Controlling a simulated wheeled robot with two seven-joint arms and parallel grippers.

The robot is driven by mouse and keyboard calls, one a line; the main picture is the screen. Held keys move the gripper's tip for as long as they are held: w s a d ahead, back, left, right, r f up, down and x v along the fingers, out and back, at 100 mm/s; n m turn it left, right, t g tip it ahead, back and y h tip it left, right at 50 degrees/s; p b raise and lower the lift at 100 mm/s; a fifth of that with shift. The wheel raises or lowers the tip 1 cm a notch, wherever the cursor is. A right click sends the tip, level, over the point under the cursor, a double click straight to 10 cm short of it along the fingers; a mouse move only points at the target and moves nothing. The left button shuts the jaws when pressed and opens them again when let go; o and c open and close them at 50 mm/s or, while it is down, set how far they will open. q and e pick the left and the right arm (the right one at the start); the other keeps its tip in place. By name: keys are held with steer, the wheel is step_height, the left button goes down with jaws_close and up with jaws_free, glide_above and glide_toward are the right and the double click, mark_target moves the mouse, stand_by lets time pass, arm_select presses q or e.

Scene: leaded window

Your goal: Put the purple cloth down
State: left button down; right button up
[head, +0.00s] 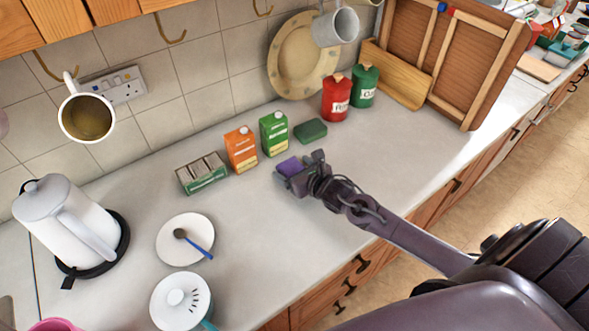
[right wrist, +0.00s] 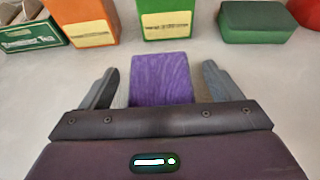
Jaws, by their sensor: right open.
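The purple cloth (head: 290,166) lies on the grey counter (head: 330,205), in front of the green carton. In the right wrist view the cloth (right wrist: 161,78) is a flat purple block between my fingers, with a gap on each side. My right gripper (head: 297,172) is open around it, low over the counter; its fingers (right wrist: 160,85) do not touch the cloth. Part of the cloth is hidden behind the gripper's body. My left gripper is not in view.
An orange carton (head: 241,149), a green carton (head: 273,134), a tea box (head: 202,174) and a dark green block (head: 310,130) stand just behind. Counter in front is clear.

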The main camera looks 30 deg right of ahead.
steer(key=shift+w+a+f, duration=0.1)
steer(key=shift+w+f, duration=0.1)
steer(key=shift+w, duration=0.2)
steer(key=c, duration=1.2)
steer(key=shift+o, duration=0.2)
steer(key=shift+r, duration=0.15)
